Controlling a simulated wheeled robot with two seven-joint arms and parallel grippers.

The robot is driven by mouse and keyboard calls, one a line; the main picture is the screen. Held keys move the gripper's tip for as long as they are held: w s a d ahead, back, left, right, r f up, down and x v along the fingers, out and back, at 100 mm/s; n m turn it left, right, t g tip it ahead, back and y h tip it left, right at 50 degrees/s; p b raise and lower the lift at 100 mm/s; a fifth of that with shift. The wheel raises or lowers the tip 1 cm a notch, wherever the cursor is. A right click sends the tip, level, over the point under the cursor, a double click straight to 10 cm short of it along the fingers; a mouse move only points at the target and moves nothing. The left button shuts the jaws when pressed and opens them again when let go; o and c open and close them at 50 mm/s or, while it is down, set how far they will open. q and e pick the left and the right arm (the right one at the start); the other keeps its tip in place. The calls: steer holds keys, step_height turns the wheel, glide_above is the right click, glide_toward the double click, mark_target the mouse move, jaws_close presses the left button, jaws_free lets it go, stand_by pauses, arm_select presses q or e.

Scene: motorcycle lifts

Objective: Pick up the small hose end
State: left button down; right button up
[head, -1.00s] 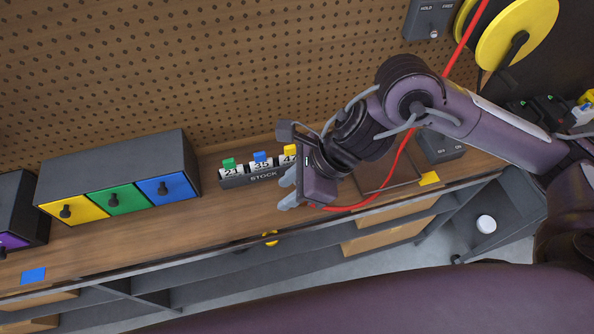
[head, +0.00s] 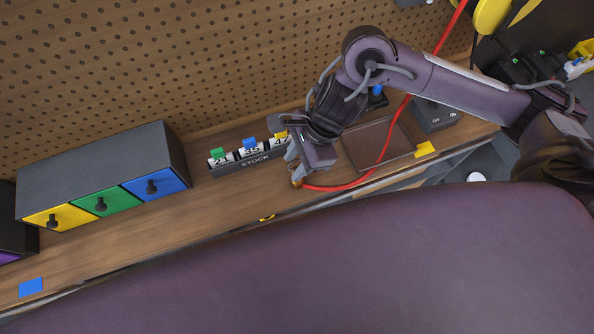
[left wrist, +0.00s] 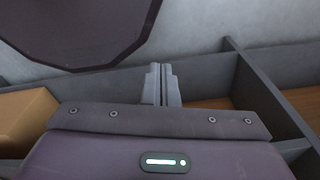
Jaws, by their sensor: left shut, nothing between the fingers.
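The red hose (head: 384,150) hangs down from the upper right and curves across the bench top. Its small brass-coloured end (head: 297,184) lies near the front edge of the bench. My right gripper (head: 293,169) points down right at this end, with its fingertips just above or beside it. I cannot tell whether the fingers touch the end or how far apart they are. My left gripper (left wrist: 160,70) shows only in the left wrist view. Its two fingers are together, with nothing between them, in front of grey shelving.
A drawer box (head: 90,170) with yellow, green and blue fronts stands at left. A brown tray (head: 350,147) and a grey switch box (head: 434,115) are at right.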

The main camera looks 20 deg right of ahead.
steer(key=shift+a+f, duration=0.1)
steer(key=shift+f, duration=0.25)
steer(key=shift+c, duration=1.3)
jaws_close()
arm_select(q)
steer(key=shift+s, duration=0.65)
steer(key=shift+w+r, duration=0.1)
steer(key=shift+w, duration=0.3)
